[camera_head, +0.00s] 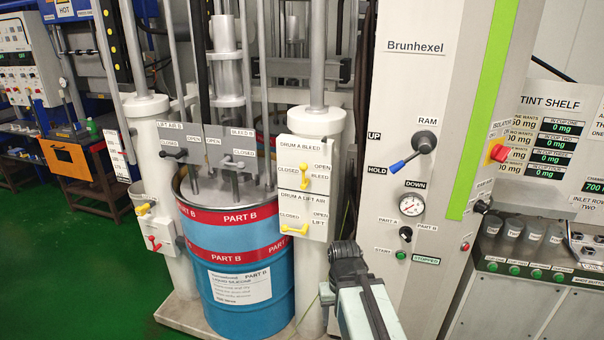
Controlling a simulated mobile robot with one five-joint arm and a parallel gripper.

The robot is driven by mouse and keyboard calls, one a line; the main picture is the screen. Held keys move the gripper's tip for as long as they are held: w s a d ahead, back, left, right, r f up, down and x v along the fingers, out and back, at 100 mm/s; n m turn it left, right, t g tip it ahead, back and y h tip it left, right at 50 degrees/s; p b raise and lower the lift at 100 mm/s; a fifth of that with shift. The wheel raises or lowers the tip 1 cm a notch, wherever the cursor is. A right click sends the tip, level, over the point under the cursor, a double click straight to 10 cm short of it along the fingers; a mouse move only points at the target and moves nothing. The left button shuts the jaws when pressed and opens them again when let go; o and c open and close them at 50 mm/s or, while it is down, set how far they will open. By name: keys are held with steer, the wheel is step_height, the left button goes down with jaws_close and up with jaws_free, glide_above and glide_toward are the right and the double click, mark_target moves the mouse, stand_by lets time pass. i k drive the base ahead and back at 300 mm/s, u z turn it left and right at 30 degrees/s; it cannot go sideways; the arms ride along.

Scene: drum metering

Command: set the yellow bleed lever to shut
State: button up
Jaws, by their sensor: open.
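The yellow lever (304,176) under the label "DRUM A BLEED" is on a white panel (288,205) on the front column. It stands roughly upright, with "CLOSED" on its left and "OPEN" and "BLEED" on its right. A second yellow lever (294,229), under "DRUM A LIFT AIR", lies sideways lower on the same panel, toward the "CLOSED" side. My gripper (347,258) is in front of the machine, below and right of the panel, apart from both levers in the picture. Its jaws are hard to make out, and nothing shows held in it.
A blue PART B drum (240,297) stands left of the column. More levers, yellow (146,207) and red (153,243), sit on the left column. The white Brunhexel cabinet (400,90) with a blue-handled RAM lever (410,158) is at right. Green floor (80,270) is clear at left.

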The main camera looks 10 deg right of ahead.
mark_target(303, 167)
steer(key=u, duration=0.4)
steer(key=k, duration=1.1)
steer(key=u, duration=0.5)
steer(key=i, duration=1.55)
steer(key=u, duration=0.75)
